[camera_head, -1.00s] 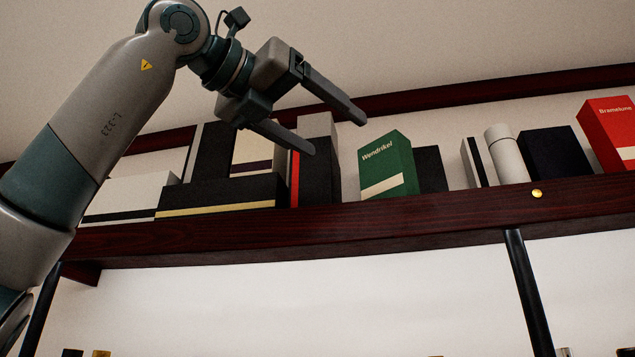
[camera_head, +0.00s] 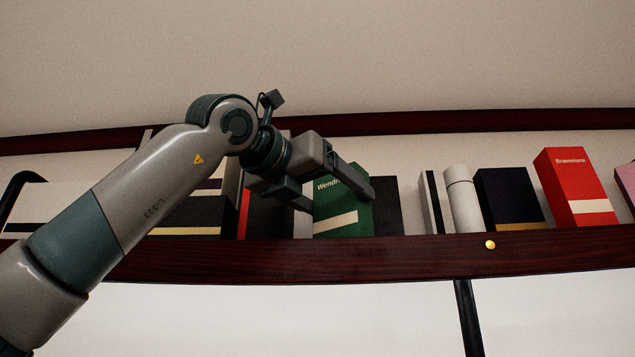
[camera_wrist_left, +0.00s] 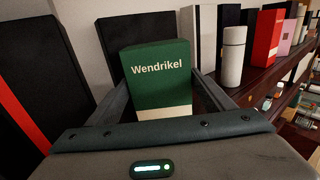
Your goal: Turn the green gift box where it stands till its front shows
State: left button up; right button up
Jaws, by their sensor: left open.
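The green gift box (camera_head: 341,212) stands upright on the dark wooden shelf (camera_head: 250,258). In the left wrist view the box (camera_wrist_left: 158,82) shows a face with the name "Wendrikel" and a cream band low down. My left gripper (camera_head: 338,200) is open in front of the box and hides part of its lettering. In the left wrist view the fingers of my left gripper (camera_wrist_left: 160,100) reach along both sides of the box. I cannot tell if either finger touches it. My right gripper is not in view.
A black box (camera_head: 388,205) stands close right of the green box. A black box with a red stripe (camera_head: 268,210) is to its left. A pale cylinder (camera_head: 461,200), a dark navy box (camera_head: 508,200) and a red box (camera_head: 580,190) stand further right.

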pick_arm(q)
jog(key=shift+p+x, duration=0.3)
jog(key=shift+x, duration=0.65)
jog(key=shift+w+d, duration=0.15)
jog(key=shift+w, duration=0.05)
jog(key=c, duration=0.8)
jog(key=shift+o, duration=0.3)
jog(key=shift+f+n+t+y+b, duration=0.2)
jog(key=shift+n+t+y+b, duration=0.25)
jog(key=shift+y+b, duration=0.3)
jog(key=shift+n+t+y+b, duration=0.35)
jog(key=shift+n+y, duration=0.2)
jog(key=shift+y, duration=0.1)
jog(key=n+y, duration=0.1)
jog(key=n+t+y, duration=0.1)
jog(key=y, duration=0.1)
jog(key=shift+s+d+r+y+b, duration=0.15)
jog(key=shift+d+r+y+b, duration=0.05)
jog(key=shift+y+b, duration=0.1)
jog(key=shift+r+n+y, duration=0.1)
jog(key=shift+n+y, duration=0.6)
jog(key=shift+y, duration=0.1)
jog(key=shift+n+y, duration=0.6)
jog(key=shift+y, duration=0.3)
jog(key=shift+a, duration=0.35)
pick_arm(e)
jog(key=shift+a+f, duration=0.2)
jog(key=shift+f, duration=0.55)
